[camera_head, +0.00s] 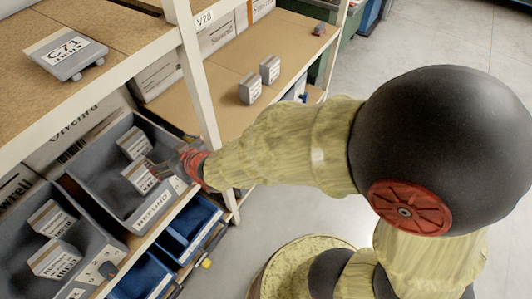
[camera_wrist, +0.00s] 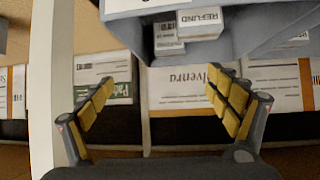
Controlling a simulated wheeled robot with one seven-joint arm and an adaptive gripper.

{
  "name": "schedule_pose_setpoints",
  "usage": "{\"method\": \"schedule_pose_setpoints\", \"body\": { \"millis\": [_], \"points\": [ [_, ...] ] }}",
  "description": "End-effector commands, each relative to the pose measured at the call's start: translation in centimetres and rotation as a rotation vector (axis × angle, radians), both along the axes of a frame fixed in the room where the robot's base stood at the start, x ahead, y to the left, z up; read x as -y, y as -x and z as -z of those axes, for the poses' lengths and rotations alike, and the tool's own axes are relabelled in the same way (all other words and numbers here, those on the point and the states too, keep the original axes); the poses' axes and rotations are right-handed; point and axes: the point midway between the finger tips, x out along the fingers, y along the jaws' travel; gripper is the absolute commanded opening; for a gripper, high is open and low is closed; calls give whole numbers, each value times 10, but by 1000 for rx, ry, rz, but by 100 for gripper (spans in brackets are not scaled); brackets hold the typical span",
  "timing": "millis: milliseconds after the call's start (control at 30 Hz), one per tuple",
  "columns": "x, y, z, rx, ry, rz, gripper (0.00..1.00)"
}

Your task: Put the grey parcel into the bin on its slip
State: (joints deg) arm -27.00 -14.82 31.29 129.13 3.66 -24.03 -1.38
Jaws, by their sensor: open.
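Small grey parcels with white printed labels lie in two grey bins. The upper bin (camera_head: 90,160) holds a rear parcel (camera_head: 135,142) and a front parcel (camera_head: 140,176); its front slip (camera_head: 153,208) is too small to read surely. The lower bin (camera_head: 104,246) holds two more parcels (camera_head: 50,218). Two grey parcels (camera_head: 250,89) stand on the brown shelf. I cannot tell which is the task's parcel. My gripper (camera_head: 165,168) is at the upper bin, close beside its front parcel. In the wrist view my gripper (camera_wrist: 160,100) is open and empty; a parcel labelled REFUND (camera_wrist: 200,20) lies beyond it.
Blue bins (camera_head: 190,228) sit below the shelf edge. A grey item labelled C71 (camera_head: 66,52) lies on the upper shelf. Cartons (camera_wrist: 180,88) line the back. Grey floor (camera_head: 430,35) is open at right.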

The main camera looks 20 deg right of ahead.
Motion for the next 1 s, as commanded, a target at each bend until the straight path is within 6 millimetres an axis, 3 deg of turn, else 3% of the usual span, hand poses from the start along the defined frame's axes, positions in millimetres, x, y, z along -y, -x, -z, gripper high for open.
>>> {"method": "schedule_pose_setpoints", "body": {
  "millis": [33,167,300,500,600,700,1000],
  "points": [
    [26,0,-23,-25,8,40,90],
    [89,25,-58,-135,46,130,90],
    [152,74,-91,-257,83,227,90],
    [216,162,-119,-414,114,353,90],
    [231,194,-124,-468,122,391,90],
    [238,214,-126,-501,127,412,90],
    [240,221,-126,-517,129,418,90]
  ]
}}
